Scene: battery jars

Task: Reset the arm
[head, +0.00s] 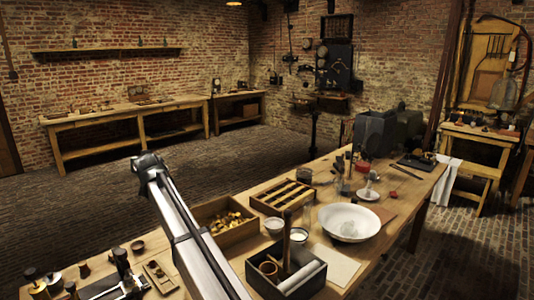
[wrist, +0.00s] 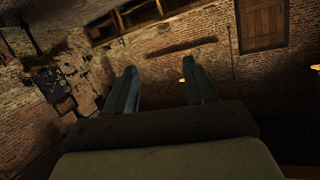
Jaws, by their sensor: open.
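In the wrist view, my gripper (wrist: 162,82) has its two fingers spread well apart, with nothing between them. Beyond the fingers are only brick walls, a shelf and a wooden door, so it is off the table and points out into the room. In the head view, my arm rises from the bottom edge and slants up to the left over the workbench (head: 335,185). The arm's visible upper end is in front of the open floor. I cannot make out the fingers in the head view.
Dark and brass instruments (head: 120,272) lie left of my arm. The floor (head: 100,200) beyond is clear.

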